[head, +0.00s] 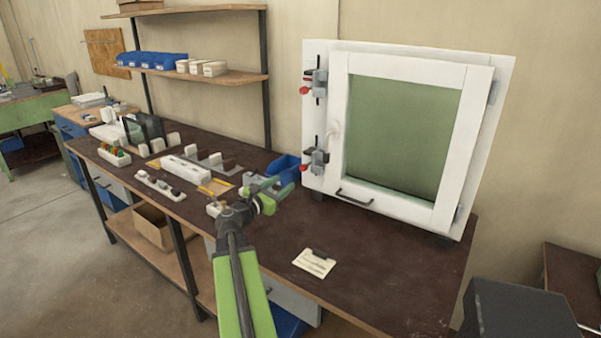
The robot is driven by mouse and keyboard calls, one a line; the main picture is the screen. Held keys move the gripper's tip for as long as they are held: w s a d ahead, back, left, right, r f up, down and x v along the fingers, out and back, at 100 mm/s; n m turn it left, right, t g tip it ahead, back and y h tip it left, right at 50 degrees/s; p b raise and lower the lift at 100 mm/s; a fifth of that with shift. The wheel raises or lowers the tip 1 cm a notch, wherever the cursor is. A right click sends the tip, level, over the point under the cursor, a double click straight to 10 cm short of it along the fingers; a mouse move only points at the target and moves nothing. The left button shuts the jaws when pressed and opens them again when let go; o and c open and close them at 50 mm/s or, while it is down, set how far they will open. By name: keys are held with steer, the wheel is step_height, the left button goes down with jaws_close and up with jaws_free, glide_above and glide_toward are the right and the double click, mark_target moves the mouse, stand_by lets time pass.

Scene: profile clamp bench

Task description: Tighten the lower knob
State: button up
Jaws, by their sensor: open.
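A white cabinet (330,190) with a green window stands at the back right of the bench. Two grey clamps sit along its left edge. The upper clamp (319,78) has a red knob (304,90). The lower clamp (318,157) has the lower knob (305,168), also red, at its left side. My gripper (282,186) is open, left of and slightly below the lower knob, and looks apart from it. It is small in the picture, and its exact distance to the knob cannot be told.
A blue bin (281,161) stands just behind my gripper. Several small parts and trays fill the bench to the left. A paper card with a dark clip (314,263) lies in front of the cabinet. The dark bench top (400,275) around it is clear.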

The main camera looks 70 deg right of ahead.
mark_target(302, 169)
steer(key=x, duration=1.1)
steer(key=shift+d, duration=0.3)
jaws_close()
